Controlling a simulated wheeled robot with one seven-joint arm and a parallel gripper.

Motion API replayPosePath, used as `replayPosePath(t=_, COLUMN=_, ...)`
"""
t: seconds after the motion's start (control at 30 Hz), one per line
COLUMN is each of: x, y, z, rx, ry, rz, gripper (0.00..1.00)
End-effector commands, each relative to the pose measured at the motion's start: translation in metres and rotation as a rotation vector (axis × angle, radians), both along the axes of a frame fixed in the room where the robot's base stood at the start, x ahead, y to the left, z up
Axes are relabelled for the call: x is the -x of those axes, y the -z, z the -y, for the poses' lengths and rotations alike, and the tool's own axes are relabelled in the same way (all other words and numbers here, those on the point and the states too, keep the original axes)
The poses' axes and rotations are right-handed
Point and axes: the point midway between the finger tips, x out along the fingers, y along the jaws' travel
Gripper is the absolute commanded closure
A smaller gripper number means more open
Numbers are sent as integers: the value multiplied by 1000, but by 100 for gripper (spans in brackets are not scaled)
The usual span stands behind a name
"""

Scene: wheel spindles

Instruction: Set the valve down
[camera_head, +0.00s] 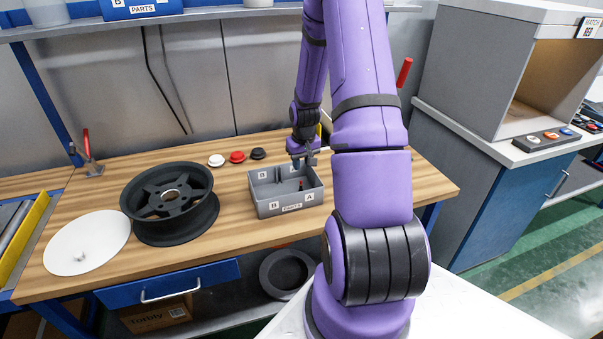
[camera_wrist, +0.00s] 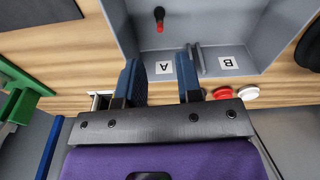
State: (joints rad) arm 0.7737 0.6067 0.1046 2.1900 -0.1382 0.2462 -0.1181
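The valve (camera_wrist: 158,15), a small black piece with a red end, is inside the grey parts box (camera_head: 268,210), in the compartment marked A. It shows as a tiny dark and red spot in the head view (camera_head: 301,185). I cannot tell whether it stands or leans. My gripper (camera_head: 302,160) is over the back part of the box, above the A side. In the wrist view, its two blue fingers (camera_wrist: 161,82) are spread with nothing between them, apart from the valve. A divider (camera_wrist: 197,58) separates compartments A and B.
A black wheel rim (camera_head: 168,195) and a white disc (camera_head: 86,242) lie left of the box. White, red (camera_head: 237,157) and black caps sit behind it. A red-handled clamp (camera_head: 86,146) stands at the back left. The wooden bench is clear right of the box.

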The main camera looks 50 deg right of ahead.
Motion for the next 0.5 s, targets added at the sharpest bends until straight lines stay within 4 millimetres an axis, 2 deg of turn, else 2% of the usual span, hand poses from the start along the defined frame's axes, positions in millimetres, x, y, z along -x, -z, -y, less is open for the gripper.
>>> replayPosePath(t=0.1, x=2, y=-19, z=0, rx=2, ry=0, rz=2, gripper=67)
replayPosePath(t=0.37, x=4, y=-40, z=-2, rx=1, ry=-2, rz=1, gripper=67)
replayPosePath(t=0.5, x=0, y=-59, z=-12, rx=14, ry=-17, rz=8, gripper=67)
